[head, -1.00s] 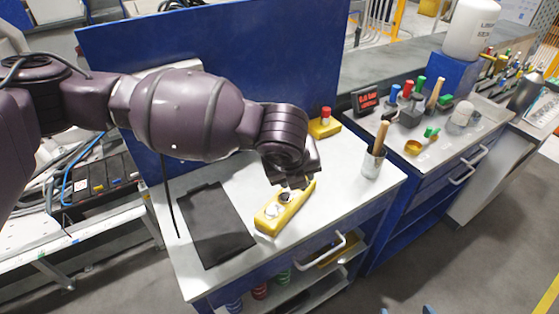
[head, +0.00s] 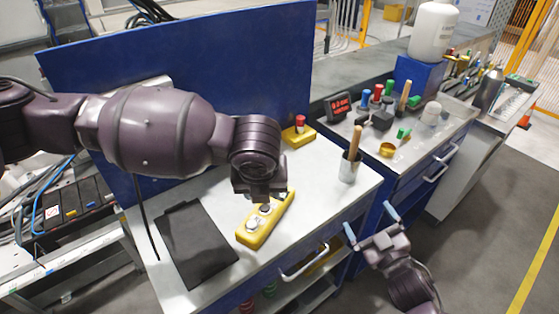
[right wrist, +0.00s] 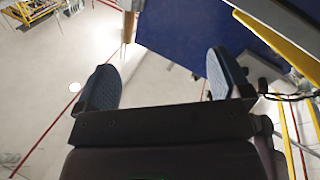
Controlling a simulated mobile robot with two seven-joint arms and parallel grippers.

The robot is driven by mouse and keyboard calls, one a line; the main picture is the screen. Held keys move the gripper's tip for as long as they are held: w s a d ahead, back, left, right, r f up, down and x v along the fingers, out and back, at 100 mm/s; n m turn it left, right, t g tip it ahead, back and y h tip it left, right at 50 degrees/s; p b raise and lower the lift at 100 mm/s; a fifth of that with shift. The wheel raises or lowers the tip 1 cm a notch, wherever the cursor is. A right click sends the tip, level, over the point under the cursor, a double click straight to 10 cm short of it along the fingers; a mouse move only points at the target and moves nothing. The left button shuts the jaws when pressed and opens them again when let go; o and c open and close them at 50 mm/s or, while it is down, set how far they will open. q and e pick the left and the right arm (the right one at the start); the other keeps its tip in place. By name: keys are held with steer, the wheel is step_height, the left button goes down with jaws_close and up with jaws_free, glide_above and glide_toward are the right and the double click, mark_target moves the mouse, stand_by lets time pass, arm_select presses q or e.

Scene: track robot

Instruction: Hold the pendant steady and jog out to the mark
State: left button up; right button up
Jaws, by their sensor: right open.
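The yellow pendant (head: 252,230) lies on the white bench top, with a pale round button and a dark one on its face. My left gripper (head: 262,193) is over the pendant's far end and hides part of it. Its fingers are hard to make out, so I cannot tell whether they grip it. My right gripper (head: 371,220) is open and empty in front of the bench's drawers, blue fingertips pointing up and away. The right wrist view shows its two fingers (right wrist: 160,82) wide apart with nothing between them. I cannot make out the mark.
A black mat (head: 196,245) lies left of the pendant. A yellow box with a red button (head: 299,134) and a cup holding a wooden-handled tool (head: 349,167) stand on the bench. A red-digit display (head: 341,107) stands farther right. A blue panel (head: 190,80) rises behind.

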steer(key=w+a+r+n+g+y, duration=0.2)
steer(key=w+a+r+n+y, duration=0.3)
steer(key=a+r+n+y, duration=0.4)
step_height(320, 180, up, 6)
steer(key=n+g+y, duration=0.2)
steer(key=n+g, duration=1.4)
glide_above(265, 208)
steer(key=w+d, duration=0.3)
steer(key=d, duration=0.1)
steer(key=w+f+m+h, duration=0.1)
steer(key=f+h, duration=0.4)
steer(key=w+f+m+h, duration=0.1)
steer(key=f+h, duration=0.4)
steer(key=f, duration=0.1)
steer(key=w+f+m+h, duration=0.1)
steer(key=f+m+h, duration=0.1)
steer(key=f+h, duration=0.3)
steer(key=shift+f+g+h, duration=0.3)
steer(key=c, duration=1.3)
arm_select(q)
jaws_close()
arm_select(e)
steer(key=shift+c, duration=0.4)
